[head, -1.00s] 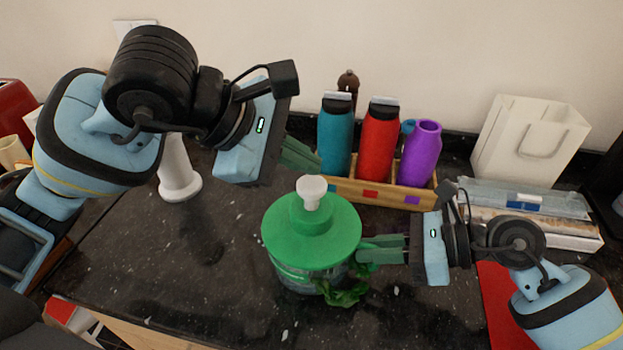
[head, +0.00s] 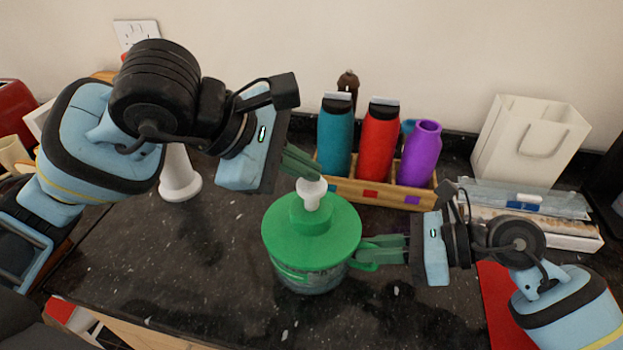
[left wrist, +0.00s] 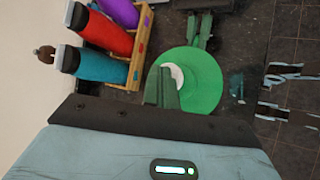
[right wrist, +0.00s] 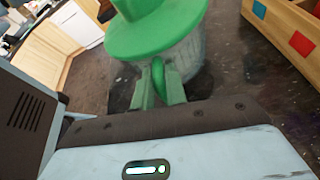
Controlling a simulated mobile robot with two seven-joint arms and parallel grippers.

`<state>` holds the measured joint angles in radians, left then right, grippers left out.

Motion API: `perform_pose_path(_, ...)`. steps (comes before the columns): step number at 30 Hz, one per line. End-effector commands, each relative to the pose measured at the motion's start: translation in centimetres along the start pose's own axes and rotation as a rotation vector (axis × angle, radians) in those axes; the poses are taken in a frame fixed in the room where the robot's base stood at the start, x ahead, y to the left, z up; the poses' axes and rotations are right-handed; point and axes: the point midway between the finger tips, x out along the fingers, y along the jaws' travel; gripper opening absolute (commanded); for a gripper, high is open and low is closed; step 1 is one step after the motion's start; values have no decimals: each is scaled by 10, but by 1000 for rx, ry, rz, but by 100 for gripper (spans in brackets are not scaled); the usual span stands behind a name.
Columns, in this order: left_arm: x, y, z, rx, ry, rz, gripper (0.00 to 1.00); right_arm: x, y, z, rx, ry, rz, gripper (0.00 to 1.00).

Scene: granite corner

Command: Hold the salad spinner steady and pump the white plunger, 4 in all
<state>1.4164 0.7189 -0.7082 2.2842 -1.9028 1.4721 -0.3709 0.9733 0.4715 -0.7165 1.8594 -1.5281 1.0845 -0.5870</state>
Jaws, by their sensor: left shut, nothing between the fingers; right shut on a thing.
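The salad spinner has a green lid (head: 335,240) over a clear bowl (head: 307,283) and stands upright on the dark counter. Its white plunger (head: 311,198) stands up from the lid's raised centre. My left gripper (head: 316,172) is shut and empty, its fingertips at the plunger's top; I cannot tell if they touch it. In the left wrist view the fingers (left wrist: 164,84) overlap the white knob (left wrist: 174,77). My right gripper (head: 368,252) is shut on the spinner's green side handle, which shows between its fingers in the right wrist view (right wrist: 158,78).
A wooden rack (head: 345,189) with teal, red (head: 378,140) and purple bottles stands behind the spinner. A white paper bag (head: 528,140) and flat boxes are at the back right. A white upright object (head: 179,180) stands left. The counter in front of the spinner is clear.

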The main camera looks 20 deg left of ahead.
Motion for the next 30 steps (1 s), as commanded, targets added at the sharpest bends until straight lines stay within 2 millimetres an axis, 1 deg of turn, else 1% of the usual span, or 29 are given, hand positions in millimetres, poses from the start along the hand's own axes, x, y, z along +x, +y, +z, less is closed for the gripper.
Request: perform_pose_path(30, 8, -6, -6, -1, 1, -3, 0, 0, 0, -2, 3, 2, 0, 0)
